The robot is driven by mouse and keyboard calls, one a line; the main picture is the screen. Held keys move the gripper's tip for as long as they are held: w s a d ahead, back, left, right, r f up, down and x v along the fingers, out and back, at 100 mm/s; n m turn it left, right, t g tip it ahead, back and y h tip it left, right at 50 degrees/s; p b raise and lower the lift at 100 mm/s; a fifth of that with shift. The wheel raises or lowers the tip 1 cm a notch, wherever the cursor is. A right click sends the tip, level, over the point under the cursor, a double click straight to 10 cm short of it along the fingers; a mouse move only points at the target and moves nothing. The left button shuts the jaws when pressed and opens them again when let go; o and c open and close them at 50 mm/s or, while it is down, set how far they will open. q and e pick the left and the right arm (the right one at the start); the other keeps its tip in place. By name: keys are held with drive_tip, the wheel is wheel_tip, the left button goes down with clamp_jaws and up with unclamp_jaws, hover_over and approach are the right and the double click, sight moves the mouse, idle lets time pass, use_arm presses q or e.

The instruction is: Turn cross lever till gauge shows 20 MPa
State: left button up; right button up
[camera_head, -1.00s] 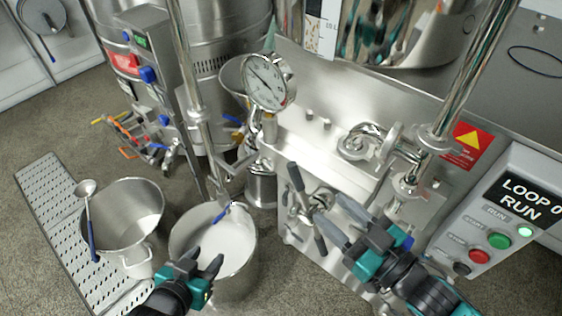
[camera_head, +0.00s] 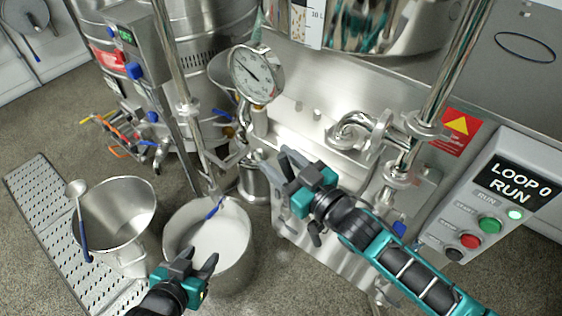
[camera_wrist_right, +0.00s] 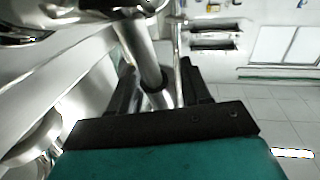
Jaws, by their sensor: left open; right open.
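The round pressure gauge (camera_head: 256,74) has a white dial and stands on a metal stem. Its dark needle points to the upper left; the figures are too small to read surely. The cross lever is largely hidden behind my right gripper (camera_head: 284,172); one dark handle (camera_head: 315,238) shows below it. My right gripper is open at the lever. In the right wrist view a shiny metal rod (camera_wrist_right: 148,60) runs between its spread fingers (camera_wrist_right: 158,85); contact cannot be told. My left gripper (camera_head: 200,262) is open and empty, in front of the bucket of white liquid (camera_head: 215,225).
A control panel (camera_head: 490,215) is at right. Steel pipes (camera_head: 435,95) and a curved pipe fitting (camera_head: 355,130) stand close to my right arm.

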clamp_jaws()
idle(0.4)
